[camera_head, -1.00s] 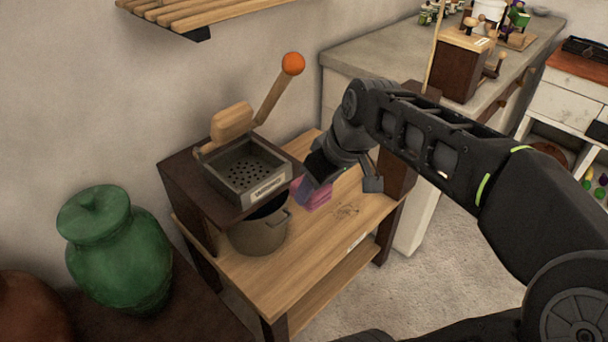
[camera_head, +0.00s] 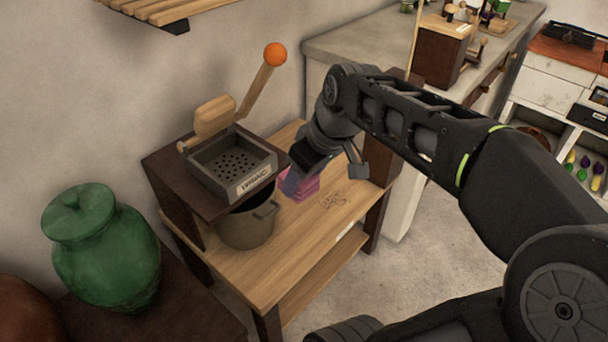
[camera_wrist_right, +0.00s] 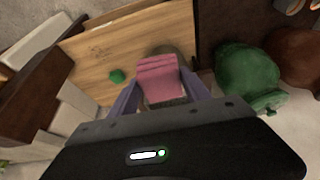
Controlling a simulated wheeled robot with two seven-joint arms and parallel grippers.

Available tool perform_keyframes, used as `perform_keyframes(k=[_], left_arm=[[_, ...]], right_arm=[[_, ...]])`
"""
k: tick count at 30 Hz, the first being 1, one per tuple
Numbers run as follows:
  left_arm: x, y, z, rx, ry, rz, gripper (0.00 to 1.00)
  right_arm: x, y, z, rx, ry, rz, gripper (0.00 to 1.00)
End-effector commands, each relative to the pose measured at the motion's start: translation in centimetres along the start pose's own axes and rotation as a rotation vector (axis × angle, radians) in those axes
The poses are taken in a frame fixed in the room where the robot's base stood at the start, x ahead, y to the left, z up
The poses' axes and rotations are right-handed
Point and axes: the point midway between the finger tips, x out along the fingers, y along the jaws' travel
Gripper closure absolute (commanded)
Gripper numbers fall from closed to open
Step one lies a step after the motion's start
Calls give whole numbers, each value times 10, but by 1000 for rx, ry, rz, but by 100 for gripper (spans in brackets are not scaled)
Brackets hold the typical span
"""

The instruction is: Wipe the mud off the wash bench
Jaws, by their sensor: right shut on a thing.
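The wash bench (camera_head: 285,262) is a light wooden table with a lower shelf and dark legs. Faint brown scribbled marks, apparently the mud, (camera_head: 333,200) lie on its top, right of the pink cloth or sponge (camera_head: 306,184). My right gripper (camera_head: 298,180) is shut on this pink thing, low over the bench beside the pot; I cannot tell whether it touches the top. The right wrist view also shows the pink thing (camera_wrist_right: 158,75) between the fingers and the marks (camera_wrist_right: 100,52) on the wood. My left gripper is not in view.
A grey-brown pot (camera_head: 246,226) stands on the bench under a dark stand with a perforated metal tray (camera_head: 235,163) and an orange-knobbed lever (camera_head: 274,55). A green jar (camera_head: 103,250) stands at left.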

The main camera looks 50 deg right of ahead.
Motion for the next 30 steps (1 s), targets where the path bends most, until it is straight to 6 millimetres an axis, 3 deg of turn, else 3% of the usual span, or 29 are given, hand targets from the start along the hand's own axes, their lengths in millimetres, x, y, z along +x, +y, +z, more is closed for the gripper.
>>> perform_keyframes(k=[3,8,14,20,24,30], left_arm=[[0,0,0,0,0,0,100],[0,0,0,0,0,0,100],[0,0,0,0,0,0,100],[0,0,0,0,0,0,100],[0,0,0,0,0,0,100],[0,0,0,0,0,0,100]], right_arm=[[0,0,0,0,0,0,77],[3,-2,-5,-2,-3,-2,77],[28,-25,-44,-14,-23,-13,77],[71,-88,-109,-36,-36,-18,77],[98,-148,-146,-56,-25,-20,77],[121,-214,-171,-71,-7,-26,77]])
